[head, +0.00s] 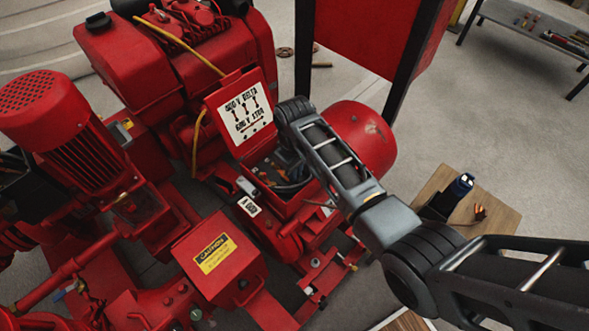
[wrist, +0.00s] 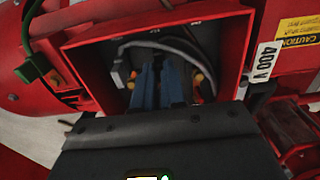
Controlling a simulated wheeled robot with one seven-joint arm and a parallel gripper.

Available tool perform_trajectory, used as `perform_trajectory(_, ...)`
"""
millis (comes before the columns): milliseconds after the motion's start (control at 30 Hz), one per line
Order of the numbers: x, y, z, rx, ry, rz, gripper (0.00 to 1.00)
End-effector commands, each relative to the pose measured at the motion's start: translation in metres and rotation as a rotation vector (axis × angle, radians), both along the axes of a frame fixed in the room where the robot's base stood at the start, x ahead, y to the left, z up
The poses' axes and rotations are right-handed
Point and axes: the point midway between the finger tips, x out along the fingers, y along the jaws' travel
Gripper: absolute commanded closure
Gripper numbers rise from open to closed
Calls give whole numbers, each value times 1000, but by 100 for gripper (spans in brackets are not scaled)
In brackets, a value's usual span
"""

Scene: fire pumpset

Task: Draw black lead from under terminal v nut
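The open red terminal box (wrist: 88,62) fills the upper middle of the wrist view. In the head view the box (head: 303,205) sits on the red motor, below its raised lid. My gripper (wrist: 160,64) reaches into the box, with two blue fingers close together under the arc. Whether they grip anything is too dark to see. Orange-yellow parts (wrist: 198,77) show beside the fingers. Terminal V and its nut cannot be made out. In the head view my gripper (head: 288,165) is partly hidden by my arm.
The raised lid (head: 240,112) carries a wiring diagram and stands behind the box. A 400 V label (wrist: 265,62) is on the box's side. A wooden stand (head: 500,212) with a dark blue tool (head: 461,185) is at right. Red pump parts crowd the left.

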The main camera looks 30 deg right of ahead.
Motion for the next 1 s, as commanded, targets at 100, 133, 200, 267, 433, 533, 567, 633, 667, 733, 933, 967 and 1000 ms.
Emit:
perform_trajectory(100,0,0,0,0,0,0,100)
perform_trajectory(133,0,0,0,0,0,0,100)
perform_trajectory(200,0,0,0,0,0,0,100)
perform_trajectory(267,0,0,0,0,0,0,100)
perform_trajectory(433,-2,-1,1,0,0,0,100)
perform_trajectory(533,-4,-1,1,0,0,0,100)
perform_trajectory(567,-5,-2,1,0,0,0,100)
perform_trajectory(633,-7,-2,2,0,0,0,100)
perform_trajectory(667,-7,-3,1,0,0,0,100)
perform_trajectory(733,-10,-3,1,0,1,0,100)
perform_trajectory(933,-15,-5,2,0,1,0,100)
perform_trajectory(967,-15,-5,2,0,1,0,100)
perform_trajectory(1000,-16,-5,2,0,1,0,100)
